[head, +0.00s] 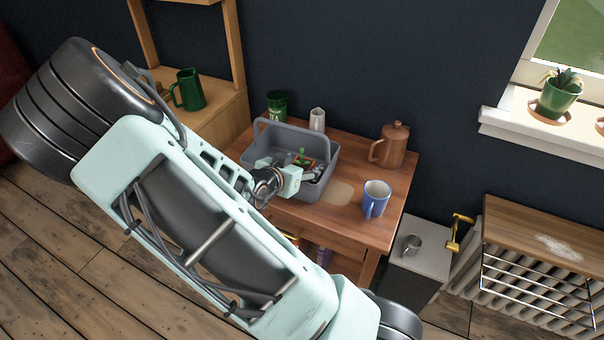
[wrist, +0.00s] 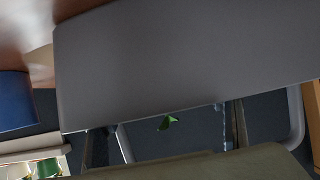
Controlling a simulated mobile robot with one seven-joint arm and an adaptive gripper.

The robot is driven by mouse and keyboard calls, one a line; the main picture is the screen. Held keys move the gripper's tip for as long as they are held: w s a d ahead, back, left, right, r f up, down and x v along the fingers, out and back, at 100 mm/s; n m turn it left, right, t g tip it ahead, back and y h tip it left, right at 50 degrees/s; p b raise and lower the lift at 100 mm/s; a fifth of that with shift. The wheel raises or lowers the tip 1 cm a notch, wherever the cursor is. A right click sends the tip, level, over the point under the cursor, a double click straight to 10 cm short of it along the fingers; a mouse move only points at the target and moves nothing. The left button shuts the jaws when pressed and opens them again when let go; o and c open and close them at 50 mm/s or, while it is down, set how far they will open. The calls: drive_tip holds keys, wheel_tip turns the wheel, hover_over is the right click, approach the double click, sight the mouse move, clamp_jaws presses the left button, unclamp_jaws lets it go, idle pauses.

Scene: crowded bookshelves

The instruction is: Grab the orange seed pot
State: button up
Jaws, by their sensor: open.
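The orange seed pot (head: 309,163) is small and orange-red, with a green sprout. In the head view it sits inside a grey caddy (head: 327,187) with an arched handle, on a wooden table. My gripper (head: 314,174) is over the caddy, close to the pot on its near side, and partly hides it. The gripper is open, with nothing seen between its fingers. In the wrist view a broad grey caddy wall (wrist: 180,65) fills the upper part, and a green leaf (wrist: 168,123) shows below its edge. The pot's body is hidden there.
A blue mug (head: 376,199) and a brown lidded jug (head: 392,146) stand right of the caddy. A green cup (head: 277,106) and a white pitcher (head: 317,119) stand behind it. The caddy's walls and handle surround the pot closely.

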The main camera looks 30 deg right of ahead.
drive_tip(key=c, duration=1.4)
drive_tip(key=shift+r, duration=0.2)
